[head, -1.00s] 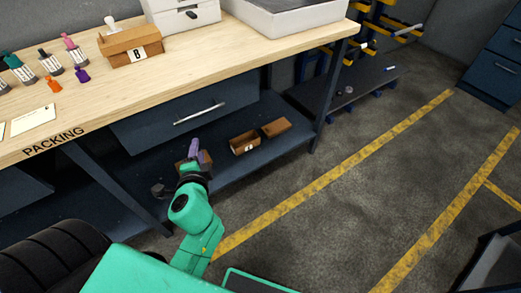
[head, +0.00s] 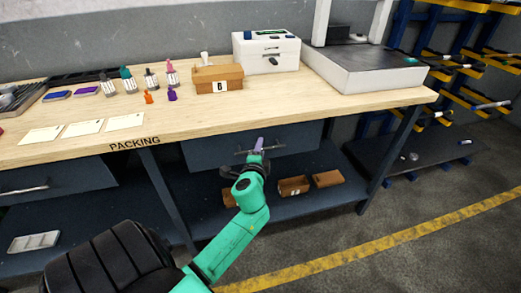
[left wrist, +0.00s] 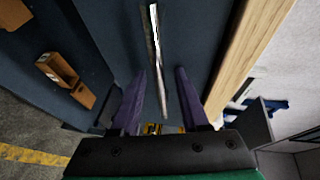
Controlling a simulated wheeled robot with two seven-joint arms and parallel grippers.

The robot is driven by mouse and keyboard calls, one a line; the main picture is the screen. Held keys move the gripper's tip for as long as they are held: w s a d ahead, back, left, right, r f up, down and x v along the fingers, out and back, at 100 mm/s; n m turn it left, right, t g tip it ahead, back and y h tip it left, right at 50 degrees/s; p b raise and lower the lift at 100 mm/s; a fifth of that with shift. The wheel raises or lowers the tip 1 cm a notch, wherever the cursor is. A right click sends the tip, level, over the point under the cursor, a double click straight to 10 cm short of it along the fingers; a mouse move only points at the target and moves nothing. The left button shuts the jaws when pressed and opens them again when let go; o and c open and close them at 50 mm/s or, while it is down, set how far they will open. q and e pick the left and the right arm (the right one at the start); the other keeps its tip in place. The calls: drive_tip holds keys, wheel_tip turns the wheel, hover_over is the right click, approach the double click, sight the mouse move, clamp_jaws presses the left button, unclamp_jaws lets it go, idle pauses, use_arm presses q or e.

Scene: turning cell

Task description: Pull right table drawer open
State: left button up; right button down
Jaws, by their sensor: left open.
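The right table drawer (head: 306,137) has a dark blue front under the packing table and looks shut. Its bar handle (head: 276,147) is partly hidden behind my left gripper (head: 257,147). In the left wrist view the silver handle (left wrist: 155,45) runs down the picture against the drawer front (left wrist: 115,35). The two purple fingers of my left gripper (left wrist: 161,75) are open, one on each side of the handle's lower end, with gaps on both sides. I cannot tell how deep the handle sits between them. My right gripper is not in view.
The wooden tabletop (head: 200,126) overhangs the drawer. Small brown bins (head: 293,186) stand on the lower shelf (head: 275,207). A table leg (head: 403,140) stands to the right. Another drawer (head: 70,180) is at the left. The floor in front is clear.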

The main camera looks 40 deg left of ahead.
use_arm(q)
drive_tip(key=shift+c, duration=0.3)
clamp_jaws()
idle(1.1)
